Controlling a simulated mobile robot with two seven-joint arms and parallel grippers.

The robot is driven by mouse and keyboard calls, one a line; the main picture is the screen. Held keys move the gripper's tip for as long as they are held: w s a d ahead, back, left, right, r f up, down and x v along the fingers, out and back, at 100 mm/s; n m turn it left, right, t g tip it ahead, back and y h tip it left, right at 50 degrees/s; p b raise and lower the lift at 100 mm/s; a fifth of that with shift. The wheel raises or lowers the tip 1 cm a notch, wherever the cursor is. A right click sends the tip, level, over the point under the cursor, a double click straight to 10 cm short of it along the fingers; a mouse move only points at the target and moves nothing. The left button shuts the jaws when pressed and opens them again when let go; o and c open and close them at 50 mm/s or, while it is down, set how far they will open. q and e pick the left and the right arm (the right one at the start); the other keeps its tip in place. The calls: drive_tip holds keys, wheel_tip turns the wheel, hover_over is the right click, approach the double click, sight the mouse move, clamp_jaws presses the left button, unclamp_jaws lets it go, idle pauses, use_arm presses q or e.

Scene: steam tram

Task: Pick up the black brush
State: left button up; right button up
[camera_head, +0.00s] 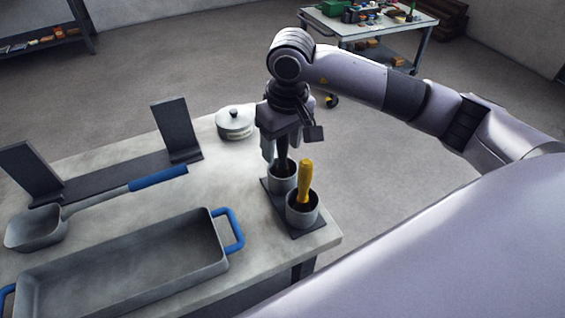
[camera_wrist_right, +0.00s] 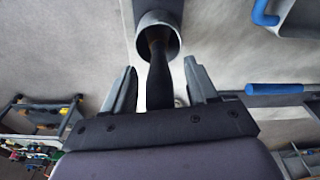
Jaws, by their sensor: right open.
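The black brush (camera_head: 283,163) stands handle-up in the back grey cup (camera_head: 283,181) of a two-cup holder on the table. In the right wrist view the dark brush handle (camera_wrist_right: 158,75) rises out of the cup (camera_wrist_right: 160,20) and lies between the two fingers. My right gripper (camera_head: 279,150) is directly above that cup, pointing down. Its fingers are open on either side of the handle, with gaps visible in the wrist view (camera_wrist_right: 160,85). My left gripper is not in view.
A yellow-handled tool (camera_head: 305,180) stands in the front cup (camera_head: 302,212), close to my gripper. A lidded pot (camera_head: 235,122) is behind left. A tray with blue handles (camera_head: 130,262), a blue-handled scoop (camera_head: 35,230) and a dark rack (camera_head: 115,178) occupy the table's left.

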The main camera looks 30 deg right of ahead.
clamp_jaws()
drive_tip(key=shift+r, duration=0.15)
